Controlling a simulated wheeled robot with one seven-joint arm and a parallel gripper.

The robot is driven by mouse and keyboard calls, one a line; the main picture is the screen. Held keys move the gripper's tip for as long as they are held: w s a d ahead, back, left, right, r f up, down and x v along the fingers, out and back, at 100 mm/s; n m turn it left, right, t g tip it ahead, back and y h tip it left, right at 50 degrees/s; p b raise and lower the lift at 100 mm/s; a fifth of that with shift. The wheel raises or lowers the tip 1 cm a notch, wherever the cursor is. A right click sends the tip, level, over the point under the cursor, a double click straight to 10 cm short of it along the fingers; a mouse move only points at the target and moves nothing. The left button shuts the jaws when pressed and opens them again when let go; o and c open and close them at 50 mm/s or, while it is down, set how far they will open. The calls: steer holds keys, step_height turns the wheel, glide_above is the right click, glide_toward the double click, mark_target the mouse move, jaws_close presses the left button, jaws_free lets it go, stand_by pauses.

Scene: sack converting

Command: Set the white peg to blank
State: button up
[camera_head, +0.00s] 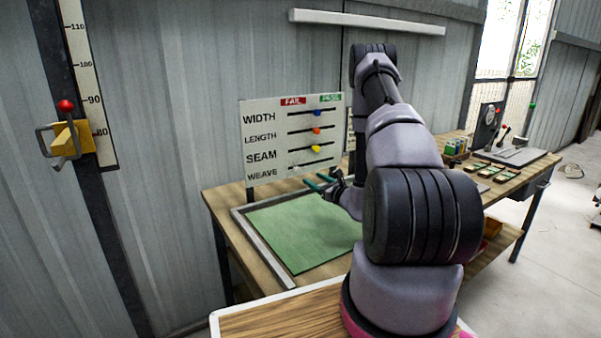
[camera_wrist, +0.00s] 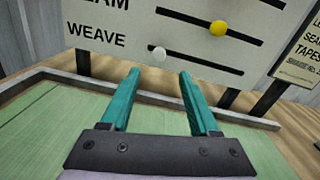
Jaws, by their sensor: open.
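The white peg (camera_wrist: 160,54) sits near the left end of the slot in the WEAVE row, at the bottom of the white board (camera_head: 262,149). In the head view the WEAVE row is partly hidden by my gripper and arm. My gripper (camera_wrist: 159,76) is open and empty, with two green fingers pointing at the board; it also shows in the head view (camera_head: 318,182). In the wrist view the peg appears just beyond the fingertips, between their lines and not touched. The board has a red FAIL label (camera_head: 293,101) at upper left and a green label (camera_head: 331,98) at upper right.
Above are a yellow peg (camera_wrist: 218,28), an orange peg (camera_head: 317,130) and a blue peg (camera_head: 318,113) in their own slots. A green mat (camera_head: 300,235) in a grey frame lies below the board. A second sign (camera_wrist: 303,50) stands close to the right.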

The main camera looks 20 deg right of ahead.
mark_target(299, 170)
steer(key=x, duration=0.9)
steer(key=shift+w, duration=0.1)
jaws_close()
stand_by(1.1)
